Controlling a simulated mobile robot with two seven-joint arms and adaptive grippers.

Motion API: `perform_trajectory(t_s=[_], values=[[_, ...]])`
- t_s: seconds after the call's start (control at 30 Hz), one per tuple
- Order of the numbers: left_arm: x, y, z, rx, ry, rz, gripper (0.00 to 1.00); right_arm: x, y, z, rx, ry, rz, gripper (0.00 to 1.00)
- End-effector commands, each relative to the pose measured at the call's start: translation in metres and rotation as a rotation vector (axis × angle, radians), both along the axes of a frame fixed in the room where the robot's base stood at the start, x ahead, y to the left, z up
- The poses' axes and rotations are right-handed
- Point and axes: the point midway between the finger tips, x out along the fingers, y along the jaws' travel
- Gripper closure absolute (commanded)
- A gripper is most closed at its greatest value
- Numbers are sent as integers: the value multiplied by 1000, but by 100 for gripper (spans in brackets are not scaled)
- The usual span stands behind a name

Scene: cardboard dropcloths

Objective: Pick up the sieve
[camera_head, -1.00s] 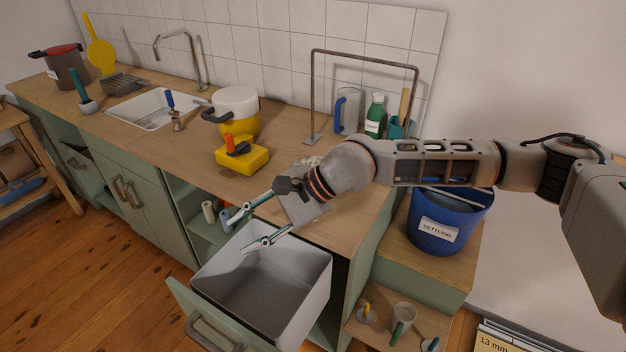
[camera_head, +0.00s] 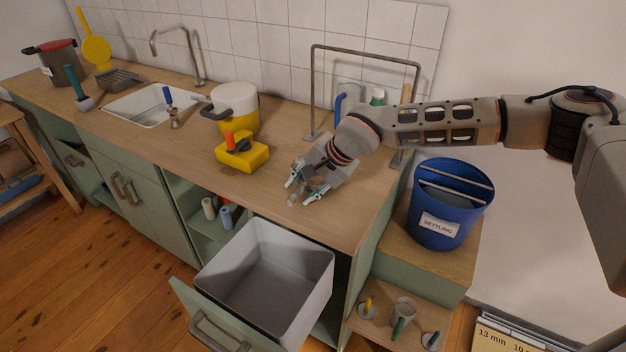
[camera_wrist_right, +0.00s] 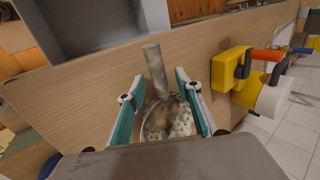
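The sieve (camera_wrist_right: 168,122), a round perforated piece with a stubby grey handle, lies on the wooden counter in the right wrist view. My right gripper (camera_wrist_right: 160,105) is open, with one teal finger on each side of the sieve. The handle sticks out beyond the fingertips. In the head view my right gripper (camera_head: 302,192) is low over the counter near its front edge, and it hides most of the sieve. I cannot tell whether the fingers touch it. My left gripper is not in view.
An open grey drawer (camera_head: 262,235) stands below the counter edge. A yellow block with an orange knob (camera_head: 250,157) and a yellow-white pot (camera_head: 238,105) sit left of the gripper. A metal frame (camera_head: 313,90) stands behind it; a blue bucket (camera_head: 443,225) is at right.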

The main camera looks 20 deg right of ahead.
Motion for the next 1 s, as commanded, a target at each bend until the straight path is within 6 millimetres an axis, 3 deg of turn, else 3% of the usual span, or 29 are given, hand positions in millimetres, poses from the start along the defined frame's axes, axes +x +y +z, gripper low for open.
perform_trajectory(t_s=[0.13, 0.37, 0.5, 0.53, 1.0], values=[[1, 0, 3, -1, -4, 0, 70, 5, 5, -12, 1, 1, 1, 66], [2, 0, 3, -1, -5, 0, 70, 5, 6, -13, 1, 1, 1, 66], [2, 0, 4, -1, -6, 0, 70, 5, 6, -13, 1, 0, 1, 97], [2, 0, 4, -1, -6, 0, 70, 5, 6, -13, 1, 0, 1, 100], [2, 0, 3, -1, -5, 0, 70, 6, 6, -10, 2, -3, 1, 100]])
